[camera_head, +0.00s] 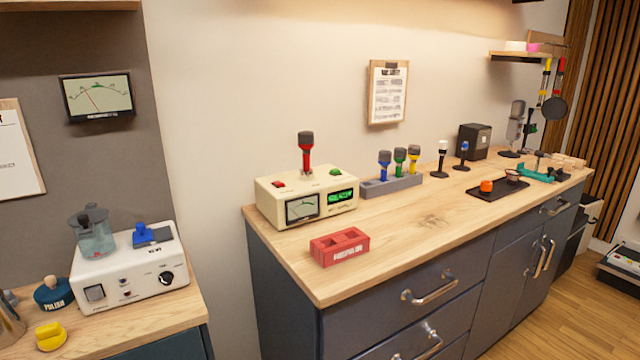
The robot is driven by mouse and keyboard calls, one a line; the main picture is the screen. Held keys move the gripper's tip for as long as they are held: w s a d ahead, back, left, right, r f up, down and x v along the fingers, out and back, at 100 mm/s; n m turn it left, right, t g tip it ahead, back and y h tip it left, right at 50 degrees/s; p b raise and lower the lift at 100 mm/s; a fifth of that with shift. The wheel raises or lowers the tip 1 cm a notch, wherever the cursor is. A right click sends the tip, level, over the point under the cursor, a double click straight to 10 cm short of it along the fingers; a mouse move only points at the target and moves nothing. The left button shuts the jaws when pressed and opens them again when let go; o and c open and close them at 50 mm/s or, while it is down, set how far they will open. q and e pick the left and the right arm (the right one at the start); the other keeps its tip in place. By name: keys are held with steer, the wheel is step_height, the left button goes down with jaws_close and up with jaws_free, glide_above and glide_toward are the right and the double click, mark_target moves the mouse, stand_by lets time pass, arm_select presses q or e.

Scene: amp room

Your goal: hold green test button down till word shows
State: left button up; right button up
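A cream tester box (282,213) stands at the left end of the wooden counter. Its green button (336,171) is on the top face at the right, with nothing touching it. A red button (278,184) is at the top left. A red tube with a dark cap (306,152) stands upright on top between them. The front has a needle meter (302,207) and a small screen (341,197) with bright green characters, too small to read surely. Neither of my grippers is in view.
A red two-slot block (339,248) sits in front of the tester on the counter (400,235). A grey rack (392,187) with blue, green and yellow capped tubes stands to its right. A dark tray (497,190) lies farther right. A white machine (130,262) stands on the left counter.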

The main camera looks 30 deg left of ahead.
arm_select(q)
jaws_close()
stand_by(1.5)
